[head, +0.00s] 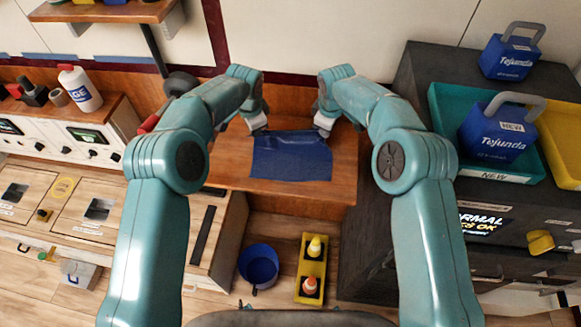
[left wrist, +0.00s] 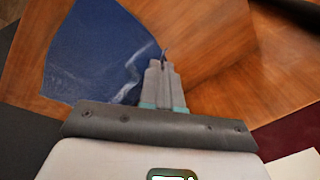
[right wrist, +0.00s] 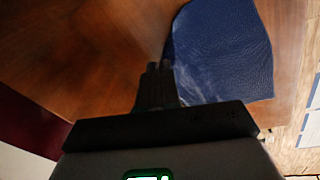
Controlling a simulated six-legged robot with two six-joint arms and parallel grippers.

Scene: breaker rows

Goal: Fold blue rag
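The blue rag (head: 290,160) lies on the wooden bench, spread out as a rough rectangle with creases along its far edge. My left gripper (head: 259,131) is at its far left corner. In the left wrist view its fingers (left wrist: 163,65) are together at the rag (left wrist: 95,50), and a crease runs to the fingertips. My right gripper (head: 323,130) is at the far right corner. In the right wrist view its fingers (right wrist: 157,68) are together at the edge of the rag (right wrist: 222,50). Both look shut on the rag; the pinched cloth is mostly hidden.
The wooden bench (head: 225,177) has bare room left and right of the rag. A blue bucket (head: 258,264) and a yellow tray (head: 300,290) with small cones stand on the floor in front. A dark cabinet (head: 405,90) stands right; a control panel (head: 70,140) stands left.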

